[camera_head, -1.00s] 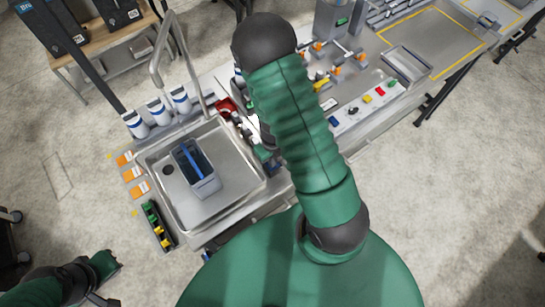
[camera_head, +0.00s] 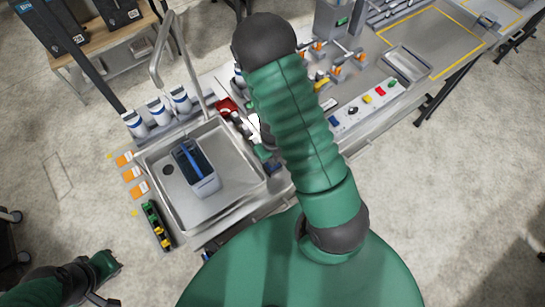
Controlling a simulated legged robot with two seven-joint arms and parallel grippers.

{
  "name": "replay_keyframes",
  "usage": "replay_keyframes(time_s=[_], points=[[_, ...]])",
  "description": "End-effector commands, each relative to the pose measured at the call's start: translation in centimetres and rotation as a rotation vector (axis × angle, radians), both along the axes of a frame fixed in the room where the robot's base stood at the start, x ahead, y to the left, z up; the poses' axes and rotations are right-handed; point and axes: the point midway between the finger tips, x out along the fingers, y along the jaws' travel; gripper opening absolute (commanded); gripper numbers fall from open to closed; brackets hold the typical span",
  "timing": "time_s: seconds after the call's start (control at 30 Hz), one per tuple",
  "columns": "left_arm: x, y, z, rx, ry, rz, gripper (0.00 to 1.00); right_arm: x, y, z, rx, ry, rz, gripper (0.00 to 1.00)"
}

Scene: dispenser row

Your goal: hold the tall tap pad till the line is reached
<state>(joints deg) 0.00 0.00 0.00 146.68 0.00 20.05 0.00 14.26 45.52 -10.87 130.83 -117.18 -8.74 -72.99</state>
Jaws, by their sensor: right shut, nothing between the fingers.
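The tall tap (camera_head: 187,65) is a grey curved pipe rising behind the steel sink (camera_head: 236,188). A red part (camera_head: 226,106) lies just right of the tap's foot; I cannot tell whether it is the pad. A grey container (camera_head: 207,187) with a blue bar across its top stands in the sink. Its fill line and water level cannot be made out. My right gripper (camera_head: 246,127) is shut and empty, close by the red part at the sink's back right corner. My arm partly hides it, and contact cannot be told.
Several white and blue dispensers (camera_head: 158,111) line the sink's back edge. Orange cards (camera_head: 131,173) and a dark tray with yellow and green items (camera_head: 157,226) lie along its left side. A counter with coloured buttons (camera_head: 367,99) and orange-marked fittings extends right.

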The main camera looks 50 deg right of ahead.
Motion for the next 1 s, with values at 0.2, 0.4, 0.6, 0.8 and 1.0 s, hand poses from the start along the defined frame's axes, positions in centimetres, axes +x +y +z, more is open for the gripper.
replay_keyframes(time_s=[0.2, 0.4, 0.6, 0.8, 1.0], points=[[0.0, 0.0, -0.2, 0.000, 0.000, 0.000, 0.00, -0.4, 0.3, -0.5, 0.007, 0.012, 0.002, 0.00], [0.0, 0.0, -0.2, 0.000, 0.000, 0.000, 0.00, -0.4, 0.3, -0.5, 0.007, 0.012, 0.002, 0.00], [0.0, 0.0, -0.2, 0.000, 0.000, 0.000, 0.00, -0.4, 0.3, -0.5, 0.007, 0.012, 0.002, 0.00], [0.0, 0.0, -0.2, 0.000, 0.000, 0.000, 0.00, -0.4, 0.3, -0.5, 0.007, 0.012, 0.002, 0.00], [0.0, 0.0, 1.1, 0.000, 0.000, 0.000, 0.00, -0.2, 0.7, 0.8, 0.007, 0.010, 0.003, 0.00]])
